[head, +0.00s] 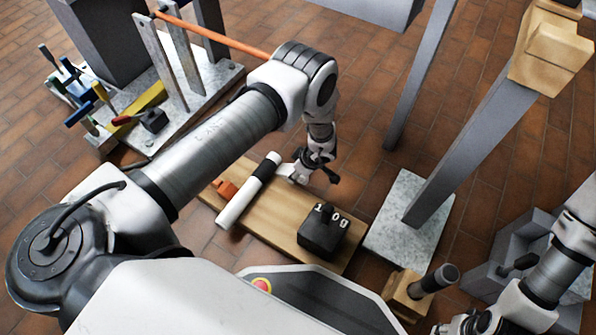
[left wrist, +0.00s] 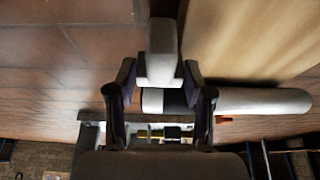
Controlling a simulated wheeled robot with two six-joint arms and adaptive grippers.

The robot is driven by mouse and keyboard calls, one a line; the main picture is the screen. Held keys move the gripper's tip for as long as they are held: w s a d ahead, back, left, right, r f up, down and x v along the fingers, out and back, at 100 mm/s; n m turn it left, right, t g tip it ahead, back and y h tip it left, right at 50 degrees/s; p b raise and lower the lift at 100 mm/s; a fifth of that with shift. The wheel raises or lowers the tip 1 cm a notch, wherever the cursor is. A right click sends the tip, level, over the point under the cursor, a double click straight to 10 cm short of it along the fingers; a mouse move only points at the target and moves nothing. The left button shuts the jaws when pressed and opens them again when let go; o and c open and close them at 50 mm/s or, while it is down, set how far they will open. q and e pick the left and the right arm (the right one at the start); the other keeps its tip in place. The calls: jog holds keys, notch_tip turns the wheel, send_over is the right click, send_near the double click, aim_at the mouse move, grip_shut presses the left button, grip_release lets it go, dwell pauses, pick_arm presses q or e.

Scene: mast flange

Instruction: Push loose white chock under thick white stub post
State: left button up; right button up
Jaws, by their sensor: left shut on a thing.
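My left gripper (head: 306,172) is low beside the wooden board, just right of the white cylinder's black-banded end in the head view. It is shut on a pale white block, which looks like the white chock (head: 287,170). In the left wrist view the chock (left wrist: 163,50) sticks out between the fingertips (left wrist: 160,80). A thick white cylinder with a black band (head: 234,205), possibly the stub post, slants over the board. It also shows in the left wrist view (left wrist: 255,100), just beyond the right finger; contact is unclear. My right gripper (head: 462,323) is partly cut off at the bottom edge.
The wooden board (head: 270,222) carries a black weight (head: 323,232) and an orange piece (head: 226,188). Grey slanted posts stand right, one on a speckled plate (head: 405,185). A mallet (head: 408,294) stands lower right. Clamps and tools crowd the plate (head: 205,85) upper left.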

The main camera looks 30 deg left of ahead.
pick_arm(q)
jog(key=shift+a, duration=0.4)
jog(key=o, duration=1.3)
jog(key=shift+r, duration=0.1)
jog(key=v, duration=1.2)
jog(key=shift+a, duration=0.1)
